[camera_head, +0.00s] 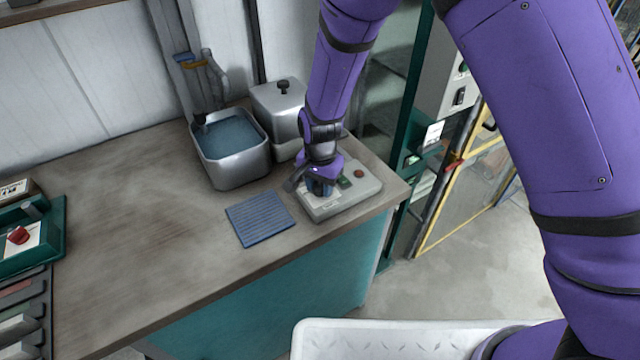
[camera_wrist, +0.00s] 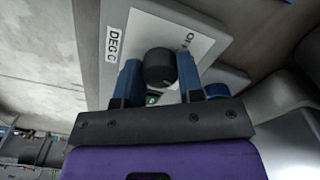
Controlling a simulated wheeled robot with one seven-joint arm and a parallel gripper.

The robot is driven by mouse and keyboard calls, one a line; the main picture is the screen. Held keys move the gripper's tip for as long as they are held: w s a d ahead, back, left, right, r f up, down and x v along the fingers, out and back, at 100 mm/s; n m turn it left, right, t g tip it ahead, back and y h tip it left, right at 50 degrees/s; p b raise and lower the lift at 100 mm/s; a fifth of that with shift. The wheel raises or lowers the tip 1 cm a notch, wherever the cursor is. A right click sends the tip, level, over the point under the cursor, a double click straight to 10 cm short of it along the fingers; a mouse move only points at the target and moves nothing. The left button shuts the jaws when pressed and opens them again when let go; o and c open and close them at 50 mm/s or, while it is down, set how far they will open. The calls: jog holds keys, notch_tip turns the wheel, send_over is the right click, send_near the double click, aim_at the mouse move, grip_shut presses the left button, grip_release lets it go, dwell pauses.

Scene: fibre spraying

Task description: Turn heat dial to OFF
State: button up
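The heat dial (camera_wrist: 159,68) is a round black knob on a white-faced control box (camera_head: 350,201) near the right end of the bench. A "DEG C" label (camera_wrist: 113,42) and part of another printed word show beside it. My gripper (camera_wrist: 160,72) points down over the box, with one blue finger on each side of the knob. The knob fills the gap, and the fingers look closed against it. In the head view my gripper (camera_head: 320,188) covers the dial. The dial's pointer and the rest of its scale are hidden.
A water-filled metal basin (camera_head: 238,178) and a lidded metal container (camera_head: 283,112) stand behind. A blue ribbed mat (camera_head: 260,219) lies left. The bench's left middle is clear.

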jog(key=shift+n, duration=0.3)
jog(key=n, duration=0.3)
jog(key=shift+n, duration=0.4)
jog(key=n, duration=0.3)
jog(key=shift+n, duration=0.4)
jog(key=n, duration=0.4)
jog(key=shift+n, duration=1.7)
jog(key=o, duration=0.9)
jog(key=shift+o, duration=0.2)
